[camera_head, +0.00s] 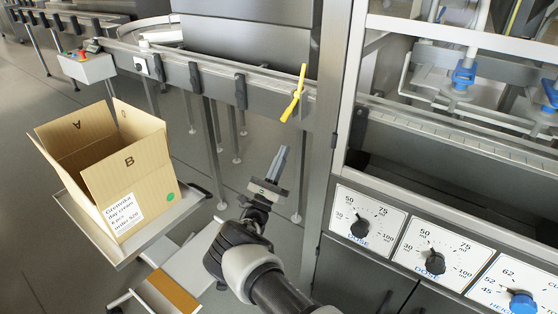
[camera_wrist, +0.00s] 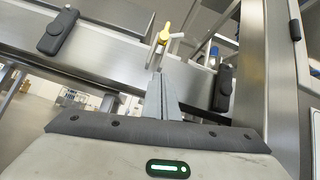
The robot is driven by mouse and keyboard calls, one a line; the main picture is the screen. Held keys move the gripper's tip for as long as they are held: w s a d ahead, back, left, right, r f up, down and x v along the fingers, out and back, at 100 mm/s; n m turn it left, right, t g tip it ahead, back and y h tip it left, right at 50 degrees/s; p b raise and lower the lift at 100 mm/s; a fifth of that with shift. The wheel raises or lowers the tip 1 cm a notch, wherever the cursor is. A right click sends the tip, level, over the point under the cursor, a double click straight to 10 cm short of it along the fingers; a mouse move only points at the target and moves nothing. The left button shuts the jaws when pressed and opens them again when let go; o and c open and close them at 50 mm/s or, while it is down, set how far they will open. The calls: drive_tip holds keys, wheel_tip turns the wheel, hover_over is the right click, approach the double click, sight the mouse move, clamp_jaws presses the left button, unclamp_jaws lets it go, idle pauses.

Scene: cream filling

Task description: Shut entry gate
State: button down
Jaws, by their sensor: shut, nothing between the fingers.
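The entry gate shows as a yellow lever (camera_head: 294,94) at the conveyor's edge, just left of the machine frame post. It stands upright and tilted, its top leaning right. It also shows in the wrist view as a yellow handle (camera_wrist: 163,35) above my fingertips. My gripper (camera_head: 280,155) is shut and empty, below and a little left of the lever in the head view, apart from it. In the wrist view, my shut fingers (camera_wrist: 160,85) point up toward the lever. I cannot tell whether the gate is open or shut.
A metal conveyor (camera_head: 222,82) runs to the upper left. An open cardboard box (camera_head: 140,184) sits on a tray (camera_head: 187,207) at left. The machine's dose dials (camera_head: 360,228) and frame post (camera_head: 322,140) are at right. Floor space shows at left.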

wheel_tip(320, 180, up, 7)
drive_tip(key=w, duration=0.2)
drive_tip(key=shift+w+d+b, duration=0.2)
drive_tip(key=shift+w+b, duration=0.05)
drive_tip(key=shift+b, duration=0.05)
drive_tip(key=shift+r, duration=0.2)
